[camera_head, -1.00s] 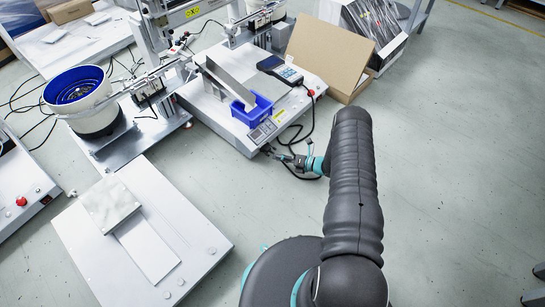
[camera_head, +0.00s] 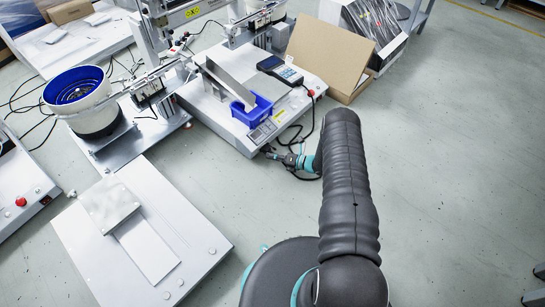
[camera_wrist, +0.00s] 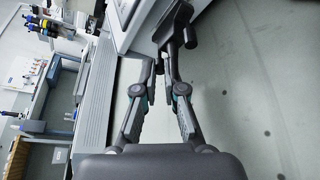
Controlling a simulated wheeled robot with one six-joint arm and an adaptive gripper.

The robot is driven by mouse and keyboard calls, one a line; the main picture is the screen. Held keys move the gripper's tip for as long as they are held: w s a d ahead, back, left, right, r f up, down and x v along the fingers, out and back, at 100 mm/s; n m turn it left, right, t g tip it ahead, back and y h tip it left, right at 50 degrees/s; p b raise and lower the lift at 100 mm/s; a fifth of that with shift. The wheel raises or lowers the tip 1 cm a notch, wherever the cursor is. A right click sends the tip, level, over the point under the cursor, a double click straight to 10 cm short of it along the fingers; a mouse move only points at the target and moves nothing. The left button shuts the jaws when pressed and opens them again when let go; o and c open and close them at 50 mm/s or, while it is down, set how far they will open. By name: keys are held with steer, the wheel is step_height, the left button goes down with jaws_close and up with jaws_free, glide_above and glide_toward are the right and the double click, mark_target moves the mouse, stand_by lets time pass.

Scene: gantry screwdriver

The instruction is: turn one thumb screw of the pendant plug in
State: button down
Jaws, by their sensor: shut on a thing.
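The handheld pendant (camera_head: 279,68) lies on the white machine base (camera_head: 225,135). Its black cable (camera_head: 312,110) runs over the base's right side and loops down near my gripper. My gripper (camera_head: 270,153) is at the base's front corner, low beside its edge. In the wrist view my gripper (camera_wrist: 158,66) has its fingertips close together at a dark plug-like part (camera_wrist: 174,24) near the white base. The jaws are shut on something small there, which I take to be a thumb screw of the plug. The screw itself is hidden or too small to make out.
A blue bin (camera_head: 251,110) and a metal chute stand on the base. An open cardboard box (camera_head: 325,55) stands behind it on the right. A bowl feeder (camera_head: 85,100) and a white plate table (camera_head: 195,220) are on the left. The floor to the right is clear.

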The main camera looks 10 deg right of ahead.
steer(key=shift+f+b, duration=0.1)
steer(key=shift+b, duration=0.2)
steer(key=shift+f+m+b, duration=0.15)
steer(key=shift+m+b, duration=0.25)
steer(key=shift+b, duration=0.4)
steer(key=shift+f+m+y+b, duration=0.1)
steer(key=shift+m+y+b, duration=0.4)
steer(key=shift+b, duration=0.4)
steer(key=shift+m+y+b, duration=0.3)
steer(key=shift+m+y, duration=0.3)
steer(key=shift+m, duration=1)
steer(key=c, duration=1.2)
jaws_free()
steer(key=shift+c, duration=0.2)
steer(key=shift+d, duration=0.15)
